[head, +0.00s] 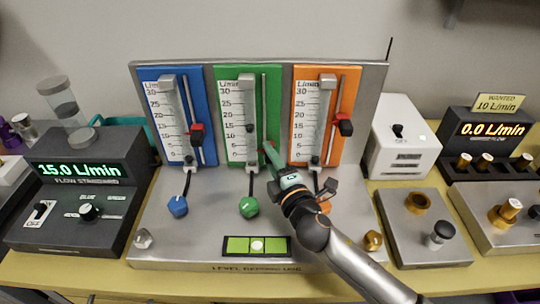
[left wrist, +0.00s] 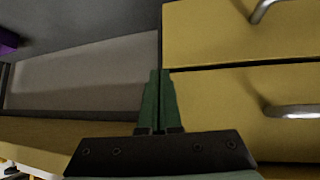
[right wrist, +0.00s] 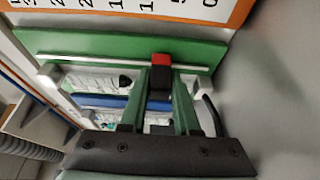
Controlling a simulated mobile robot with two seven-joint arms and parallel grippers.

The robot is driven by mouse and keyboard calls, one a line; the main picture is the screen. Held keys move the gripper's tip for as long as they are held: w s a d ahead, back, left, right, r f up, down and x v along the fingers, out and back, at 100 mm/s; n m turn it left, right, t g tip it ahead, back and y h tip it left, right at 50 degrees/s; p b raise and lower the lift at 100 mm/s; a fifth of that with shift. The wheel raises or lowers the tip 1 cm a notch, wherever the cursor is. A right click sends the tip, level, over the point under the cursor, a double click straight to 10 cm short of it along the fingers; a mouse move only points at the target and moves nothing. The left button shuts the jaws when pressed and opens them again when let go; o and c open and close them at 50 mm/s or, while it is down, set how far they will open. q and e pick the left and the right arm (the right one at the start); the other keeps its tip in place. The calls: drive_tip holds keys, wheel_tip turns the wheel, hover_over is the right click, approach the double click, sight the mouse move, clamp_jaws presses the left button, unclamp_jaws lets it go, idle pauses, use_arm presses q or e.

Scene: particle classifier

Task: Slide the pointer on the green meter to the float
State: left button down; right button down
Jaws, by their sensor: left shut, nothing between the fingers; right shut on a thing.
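The green meter (head: 272,80) is the middle of three meters on the grey panel. Its clear tube holds a dark float (head: 249,128), at roughly 15 on the scale; the float also shows in the right wrist view (right wrist: 125,81). My right gripper (head: 267,148) is at the lower part of the green meter's slide rail. In the right wrist view its fingers are shut on the red-tipped black pointer (right wrist: 160,60), which the gripper mostly hides in the head view. My left gripper (left wrist: 160,75) is shut and empty, away from the panel.
The blue meter (head: 203,90) and orange meter (head: 352,90) flank the green one, each with a red pointer. A green knob (head: 249,206) is below. A white box (head: 402,140) stands right of the panel. Yellow drawers (left wrist: 240,35) are near my left gripper.

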idle(0.3)
drive_tip(key=shift+r+p, duration=0.35)
drive_tip(key=shift+p, duration=0.1)
wheel_tip(320, 180, up, 5)
drive_tip(key=p, duration=0.4)
drive_tip(key=shift+f+p, duration=0.1)
drive_tip(key=shift+p, duration=0.2)
drive_tip(key=shift+r+p, duration=0.3)
drive_tip(key=shift+r, duration=0.05)
drive_tip(key=shift+f, duration=0.1)
drive_tip(key=c, duration=0.6)
unclamp_jaws()
drive_tip(key=shift+c, duration=0.2)
drive_tip(key=b+v, duration=0.1)
drive_tip(key=v, duration=1.1)
drive_tip(key=shift+s, duration=0.25)
